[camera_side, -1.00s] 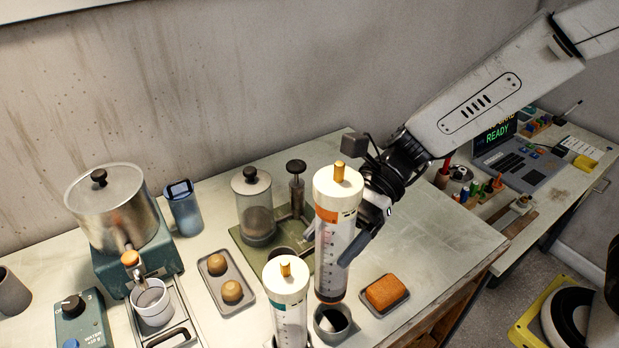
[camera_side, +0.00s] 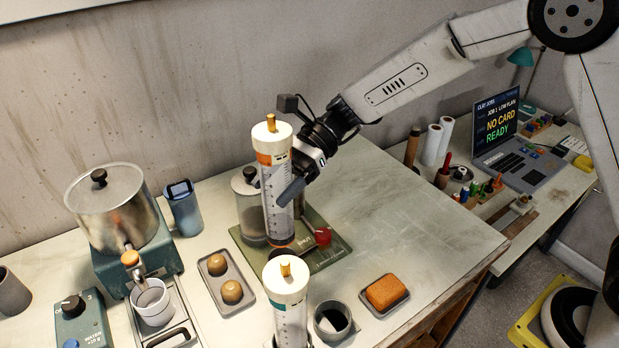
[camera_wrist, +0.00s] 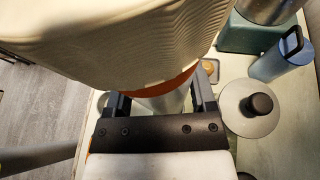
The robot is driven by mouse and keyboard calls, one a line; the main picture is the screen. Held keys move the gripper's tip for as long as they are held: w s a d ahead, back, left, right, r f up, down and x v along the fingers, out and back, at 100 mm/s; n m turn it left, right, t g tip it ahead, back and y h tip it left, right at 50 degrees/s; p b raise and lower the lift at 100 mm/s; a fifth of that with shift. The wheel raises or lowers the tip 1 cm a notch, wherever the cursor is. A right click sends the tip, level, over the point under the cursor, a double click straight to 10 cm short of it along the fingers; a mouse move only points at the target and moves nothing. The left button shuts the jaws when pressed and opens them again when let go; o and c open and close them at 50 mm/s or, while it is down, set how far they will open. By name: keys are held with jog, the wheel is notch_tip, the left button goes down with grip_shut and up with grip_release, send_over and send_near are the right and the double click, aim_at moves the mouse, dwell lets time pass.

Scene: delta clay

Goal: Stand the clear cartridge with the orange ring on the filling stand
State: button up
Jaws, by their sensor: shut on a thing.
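The clear cartridge with the orange ring (camera_side: 276,203) is upright, with a white cap and a brass tip on top. My gripper (camera_side: 288,188) is shut around its clear barrel. In the wrist view the cap hides much of the picture, and the barrel shows between my gripper's fingers (camera_wrist: 160,103). The filling stand, with a green base (camera_side: 337,252), is under and behind the cartridge in the side view. The cartridge's lower end overlaps the base's round dark seat (camera_side: 299,262); I cannot tell whether it touches it.
A second white-capped cartridge (camera_side: 290,318) stands in front, beside a grey round holder (camera_side: 333,322). A lidded jar (camera_side: 248,208) is close behind the held cartridge. A red knob (camera_side: 323,236) is at its right. An orange sponge (camera_side: 386,292) lies in a tray.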

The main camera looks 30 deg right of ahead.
aim_at(279, 223)
jog(key=shift+f, duration=2.4)
jog(key=shift+f, duration=1.85)
